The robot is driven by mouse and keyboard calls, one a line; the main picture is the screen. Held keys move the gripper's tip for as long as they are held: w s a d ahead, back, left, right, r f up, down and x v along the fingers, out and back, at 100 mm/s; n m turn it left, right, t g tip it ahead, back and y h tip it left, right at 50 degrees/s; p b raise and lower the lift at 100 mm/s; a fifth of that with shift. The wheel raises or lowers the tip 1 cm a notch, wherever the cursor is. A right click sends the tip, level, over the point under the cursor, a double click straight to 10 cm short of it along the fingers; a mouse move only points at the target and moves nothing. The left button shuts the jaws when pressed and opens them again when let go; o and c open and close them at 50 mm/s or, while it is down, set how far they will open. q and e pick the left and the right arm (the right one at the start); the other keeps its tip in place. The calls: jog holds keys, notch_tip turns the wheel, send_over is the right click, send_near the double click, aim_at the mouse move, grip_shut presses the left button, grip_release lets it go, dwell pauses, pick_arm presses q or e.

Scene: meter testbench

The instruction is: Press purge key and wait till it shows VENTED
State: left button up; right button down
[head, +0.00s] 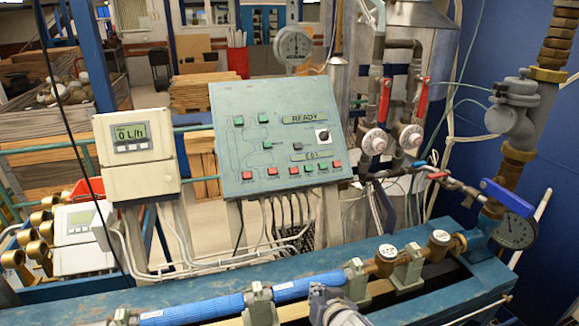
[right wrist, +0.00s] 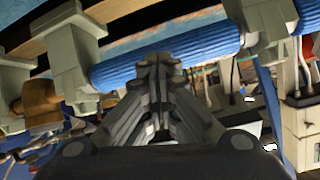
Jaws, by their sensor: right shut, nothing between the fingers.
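The light blue control panel (head: 262,170) stands upright behind the bench, and its upper display (head: 303,118) reads READY. It carries green keys (head: 238,121), a row of red and green keys (head: 290,170) along the bottom, and a dark rotary knob (head: 322,135). The key labels are too small to read, so I cannot tell which is the purge key. My right gripper (head: 325,293) is at the bottom of the head view, in front of and below the panel, touching no key. In the right wrist view its fingers (right wrist: 160,62) are together and empty. My left gripper is not in view.
A blue pipe (head: 250,295) in grey clamps runs along the bench between my right gripper and the panel. A flow meter box (head: 138,150) reading 0 L/h stands left of the panel.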

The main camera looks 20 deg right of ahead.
aim_at(294, 170)
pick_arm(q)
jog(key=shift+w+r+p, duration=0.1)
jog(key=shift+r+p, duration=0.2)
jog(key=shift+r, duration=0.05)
pick_arm(e)
jog(key=w+d+r+m+t+y, duration=0.1)
jog(key=w+d+r+m+t, duration=0.1)
jog(key=w+r, duration=0.8)
jog(key=w+d+r+m+t+y, duration=0.1)
jog(key=w+r+t, duration=0.4)
jog(key=w+r, duration=0.5)
notch_tip(294, 170, up, 6)
jog(key=shift+w+d+r+m+t, duration=0.1)
jog(key=shift+w+d+m+t, duration=0.2)
jog(key=shift+d+m, duration=0.2)
pick_arm(q)
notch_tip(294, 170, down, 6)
jog(key=b, duration=0.6)
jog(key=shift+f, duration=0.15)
pick_arm(e)
jog(key=shift+w+a+f, duration=0.2)
jog(key=shift+w+f, duration=2.8)
jog(key=shift+w, duration=0.25)
pick_arm(q)
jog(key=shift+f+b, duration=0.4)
jog(key=shift+b, duration=0.15)
pick_arm(e)
jog(key=shift+w+f, duration=0.25)
jog(key=shift+w, duration=0.05)
